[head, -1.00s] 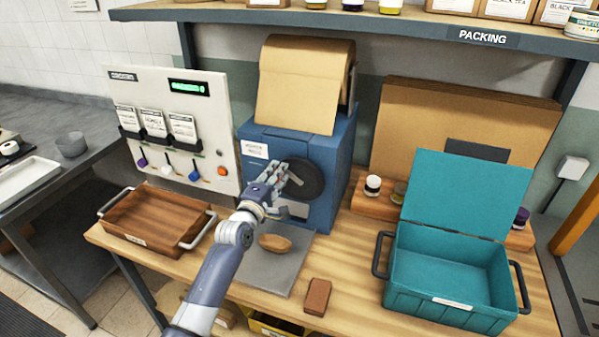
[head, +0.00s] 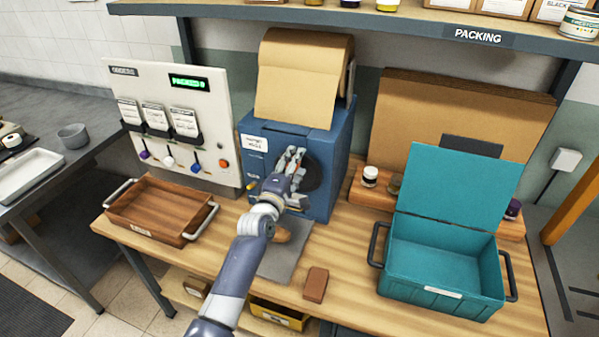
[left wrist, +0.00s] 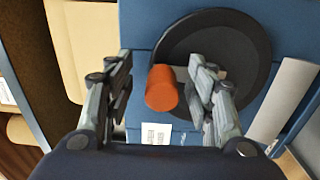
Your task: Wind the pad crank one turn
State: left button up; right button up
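The pad machine is a blue box (head: 257,128) with a roll of brown paper (head: 296,95) on top. On its front is a dark round crank disc (head: 314,178), partly hidden by my gripper; it also shows in the left wrist view (left wrist: 225,50). An orange crank knob (left wrist: 162,90) stands out from the disc on a pale arm. My left gripper (head: 294,153) is in front of the disc. In the left wrist view its fingers (left wrist: 163,95) are open, one on each side of the knob, with a gap visible on both sides. My right gripper is not in view.
A grey mat (head: 281,262) with a brown oval object (head: 279,235) lies below the machine, partly behind my arm. A brown block (head: 316,285) lies to its right. A teal open box (head: 445,270) stands at right, a wooden tray (head: 155,208) at left. A shelf (head: 400,25) spans above.

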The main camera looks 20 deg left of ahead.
pick_arm(q)
jog(key=shift+s+a+p, duration=0.15)
jog(key=shift+s+p, duration=0.3)
jog(key=s+p, duration=0.3)
jog(key=s, duration=0.5)
jog(key=shift+a+p, duration=0.3)
jog(key=shift+p, duration=0.1)
jog(key=shift+f, duration=0.15)
jog(key=shift+s, duration=0.1)
